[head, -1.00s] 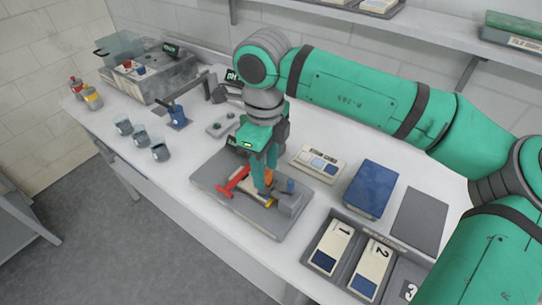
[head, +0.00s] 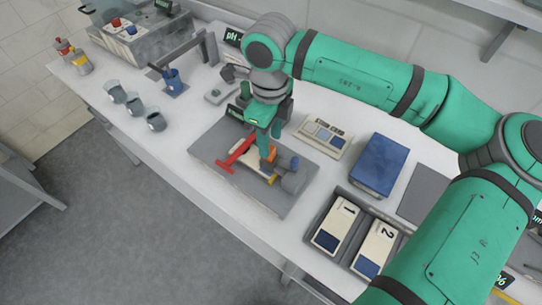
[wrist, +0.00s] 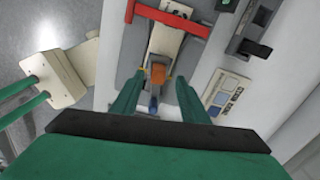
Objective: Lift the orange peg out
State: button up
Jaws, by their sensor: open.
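The orange peg (head: 271,153) stands in a fixture on a dark grey base plate (head: 222,172). In the wrist view the orange peg (wrist: 158,73) shows as a small orange block between my fingertips. My gripper (head: 268,157) points down over the fixture and is open, with one finger on each side of the peg in the wrist view (wrist: 159,82). Whether the fingers touch the peg cannot be told. A red T-shaped bar (head: 237,154) lies beside the peg, with a pale part near it. A blue cylinder (head: 295,162) on a grey block stands to the right.
A beige button panel (head: 324,135) and a blue box (head: 380,160) lie to the right. A tray (head: 345,202) with numbered pieces stands at front right. Several grey cups (head: 134,104) stand at left. The floor is in front of the bench.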

jog(key=f, duration=0.4)
jog(key=shift+s, duration=0.2)
jog(key=shift+c, duration=0.3)
grip_shut()
notch_tip(320, 180, up, 17)
jog(key=shift+r, duration=0.2)
dwell(1.7)
dwell(0.3)
